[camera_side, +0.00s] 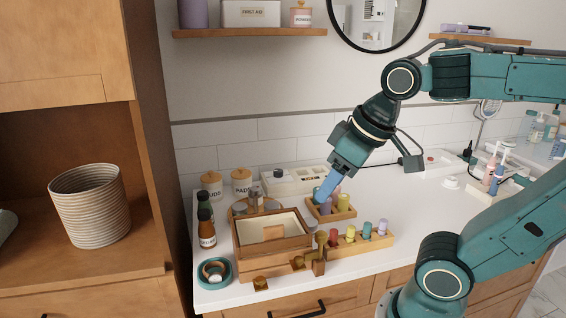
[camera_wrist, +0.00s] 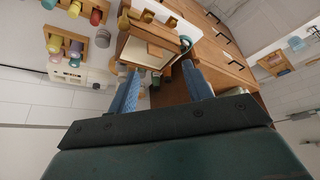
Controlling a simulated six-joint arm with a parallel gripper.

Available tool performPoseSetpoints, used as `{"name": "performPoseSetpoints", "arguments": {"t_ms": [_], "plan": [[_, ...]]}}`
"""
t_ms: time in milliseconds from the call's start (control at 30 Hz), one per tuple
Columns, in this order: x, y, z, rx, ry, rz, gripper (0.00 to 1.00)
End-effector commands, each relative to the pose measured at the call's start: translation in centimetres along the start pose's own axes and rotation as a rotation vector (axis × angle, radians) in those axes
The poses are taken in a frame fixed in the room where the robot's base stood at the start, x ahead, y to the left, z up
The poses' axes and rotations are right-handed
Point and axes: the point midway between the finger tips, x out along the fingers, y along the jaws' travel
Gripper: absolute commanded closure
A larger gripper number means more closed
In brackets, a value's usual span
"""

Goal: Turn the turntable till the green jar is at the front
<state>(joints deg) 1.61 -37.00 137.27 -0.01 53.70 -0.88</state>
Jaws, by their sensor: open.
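A round brown disc, which looks like the turntable (camera_side: 236,209), shows in part behind the open wooden box (camera_side: 273,250) in the side view. Clear and metallic containers (camera_side: 254,196) stand on it; the box hides its front. I cannot make out a green jar on it. My gripper (camera_side: 324,196) points down and left, right of the disc and over a small wooden tray of coloured pots. In the wrist view my gripper (camera_wrist: 163,92) has its two blue fingers wide apart, with nothing seen held between them. The wooden box (camera_wrist: 142,52) lies beyond the fingertips.
A rack of coloured pots (camera_side: 360,243) stands right of the box. A brown bottle (camera_side: 207,232) and teal dish (camera_side: 214,272) stand to the left. The counter's right middle is clear.

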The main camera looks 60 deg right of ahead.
Motion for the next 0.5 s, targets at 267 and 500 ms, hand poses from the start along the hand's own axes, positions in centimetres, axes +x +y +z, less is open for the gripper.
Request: {"name": "performPoseSetpoints", "arguments": {"t_ms": [267,500], "plan": [[-0.1,1.6,-6.0,0.023,-0.075,0.021,0.50],[1.0,3.5,-11.1,0.044,-0.142,0.034,0.50]]}}
